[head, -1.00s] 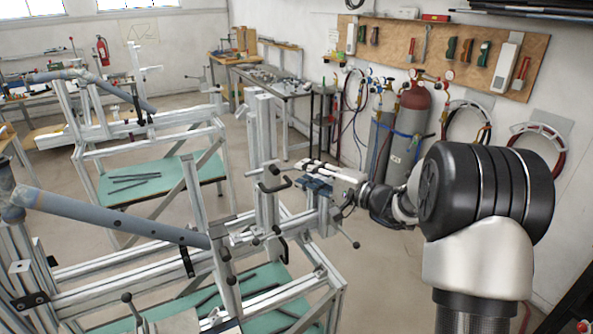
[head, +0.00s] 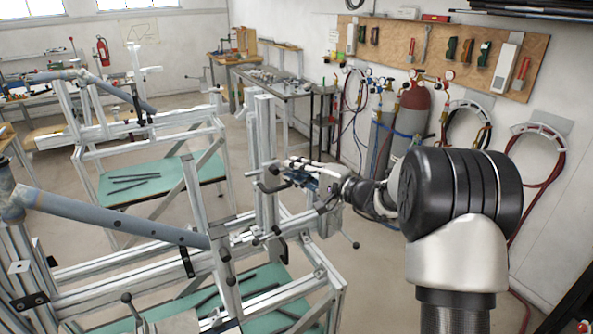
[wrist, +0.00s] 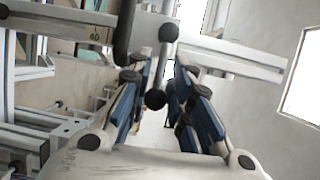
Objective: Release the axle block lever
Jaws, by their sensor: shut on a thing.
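The axle block lever, a short bar with black ball ends (wrist: 156,98), stands between my fingers in the wrist view. My gripper (wrist: 168,85) has blue-padded fingers on both sides of it and is shut on it. In the head view my gripper (head: 293,173) is at the upright post of the near frame jig (head: 265,135). A black bent handle (head: 269,183) shows just left of the fingers there; a dark handle (wrist: 125,30) also shows left of the lever in the wrist view. The fingers hide part of the lever in the head view.
A grey-blue frame tube (head: 110,218) lies along the near jig on the left. Aluminium rails and other clamp handles (head: 353,241) surround the gripper. Gas cylinders (head: 412,125) stand by the wall behind my arm. The floor right of the jig is open.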

